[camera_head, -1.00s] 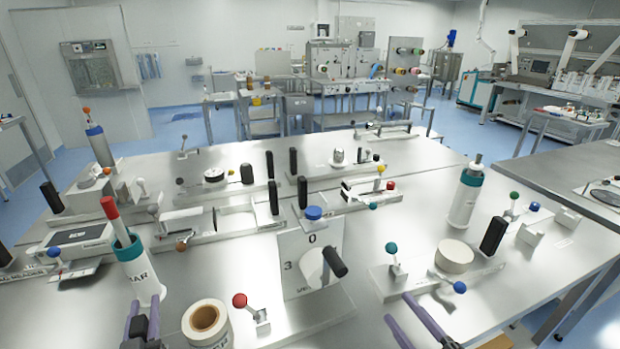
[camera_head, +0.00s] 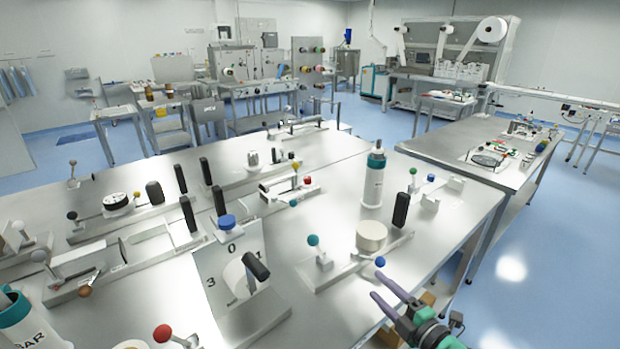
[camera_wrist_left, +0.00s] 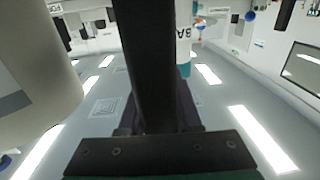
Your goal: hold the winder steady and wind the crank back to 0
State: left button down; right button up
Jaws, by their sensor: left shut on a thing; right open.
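The winder (camera_head: 217,283) is an upright white panel on a metal base, left of centre in the head view, marked 0 at the top, 3 at left and 1 at right. A blue knob (camera_head: 226,221) sits above it. Its black crank handle (camera_head: 257,266) sticks out on the right side, just below the 1. My right gripper (camera_head: 376,285) is open and empty near the table's front right edge, well right of the crank. In the left wrist view my left gripper (camera_wrist_left: 157,108) is shut on a black upright bar (camera_wrist_left: 148,55); which fixture it belongs to is unclear.
A fixture with a white roll (camera_head: 371,237) and a teal-knobbed lever (camera_head: 313,241) stands between the winder and my right gripper. A red-knobbed lever (camera_head: 162,333) and white bottle (camera_head: 30,325) are at the front left. Open floor lies right of the table.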

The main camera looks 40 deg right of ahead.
pick_arm(q)
jog(key=shift+f, duration=0.2)
pick_arm(e)
jog(key=shift+r, duration=0.1)
pick_arm(q)
jog(key=c, duration=0.8)
grip_release()
jog(key=shift+c, duration=0.2)
jog(key=o, duration=0.3)
pick_arm(e)
jog(key=shift+w+a, duration=0.1)
pick_arm(q)
jog(key=shift+w+r, duration=0.1)
jog(key=shift+w, duration=0.05)
pick_arm(e)
jog(key=shift+w, duration=0.1)
pick_arm(q)
jog(key=s, duration=1.2)
jog(key=shift+d, duration=0.35)
